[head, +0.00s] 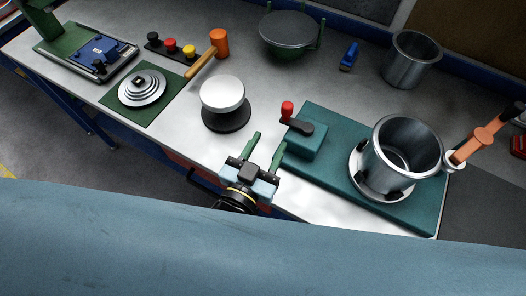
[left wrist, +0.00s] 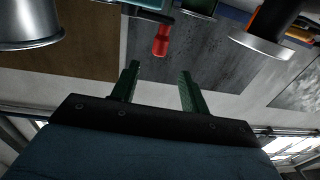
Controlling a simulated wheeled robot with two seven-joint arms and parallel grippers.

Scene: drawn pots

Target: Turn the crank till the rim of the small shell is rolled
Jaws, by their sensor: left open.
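The crank has a red knob (head: 287,109) on a black arm (head: 298,126), mounted on a teal box (head: 306,143). The knob also shows in the left wrist view (left wrist: 161,40), beyond the fingers. An open-topped metal shell (head: 405,150) stands upright on a round plate on the teal base (head: 329,169). Its rim looks plain from here. My left gripper (head: 266,144) is open and empty, at the near left of the crank box and apart from the knob. Its two green fingers also show in the left wrist view (left wrist: 160,73). My right gripper is not visible.
An orange lever (head: 481,139) with a pale roller sits beside the shell's right rim. Another metal shell (head: 411,60) stands behind. A silver disc on a black base (head: 222,93) is left of the crank. Bare bench lies between that disc and the teal base.

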